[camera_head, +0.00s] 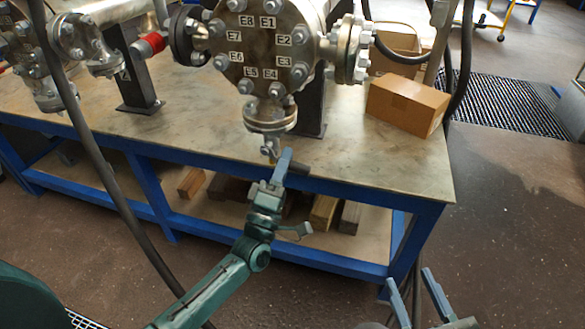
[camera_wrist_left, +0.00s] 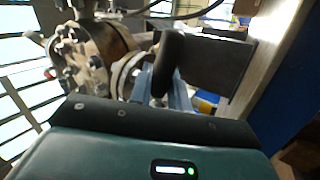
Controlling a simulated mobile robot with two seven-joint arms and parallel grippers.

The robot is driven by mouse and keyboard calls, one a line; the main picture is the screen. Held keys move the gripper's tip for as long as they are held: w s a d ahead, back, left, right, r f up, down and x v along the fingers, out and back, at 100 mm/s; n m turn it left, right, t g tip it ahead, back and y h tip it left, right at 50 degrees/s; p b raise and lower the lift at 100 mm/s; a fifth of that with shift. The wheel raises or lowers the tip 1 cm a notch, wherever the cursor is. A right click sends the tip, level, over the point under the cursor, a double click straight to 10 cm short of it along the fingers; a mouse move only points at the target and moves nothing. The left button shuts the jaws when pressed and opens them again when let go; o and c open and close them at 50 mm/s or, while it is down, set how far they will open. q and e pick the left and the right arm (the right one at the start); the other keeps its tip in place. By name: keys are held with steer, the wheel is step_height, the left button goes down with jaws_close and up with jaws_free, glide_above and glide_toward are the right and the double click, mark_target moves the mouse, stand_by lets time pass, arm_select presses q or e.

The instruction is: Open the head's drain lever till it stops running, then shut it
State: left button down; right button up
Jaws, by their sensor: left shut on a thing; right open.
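The vessel head (camera_head: 262,48) is a bolted metal flange with tags E1 to E8, on the bench. A flanged outlet (camera_head: 270,115) hangs below it, with a small drain valve (camera_head: 269,148) at its lower end. My left gripper (camera_head: 283,165) is just below and right of that valve, shut on the drain lever, whose dark grip (camera_head: 299,169) sticks out to the right. In the left wrist view the black lever grip (camera_wrist_left: 168,62) stands between the fingers. The fingers hide part of the lever; I cannot make out any running liquid. My right gripper (camera_head: 414,297) is open and empty at the lower right.
The bench top (camera_head: 400,160) has a blue frame (camera_head: 290,262) and a lower shelf with wooden blocks (camera_head: 323,212). A cardboard box (camera_head: 407,103) stands at the right of the bench. A dark hose (camera_head: 110,180) hangs across the left.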

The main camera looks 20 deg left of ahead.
arm_select(q)
steer(key=shift+r+n+t+y, duration=0.15)
steer(key=shift+r+n+y, duration=0.1)
steer(key=shift+n+y, duration=0.65)
steer(key=shift+r+n+t+y, duration=0.2)
steer(key=shift+n+y, duration=0.4)
steer(key=shift+n, duration=0.5)
steer(key=c, duration=1.4)
jaws_free()
steer(key=shift+o, duration=0.2)
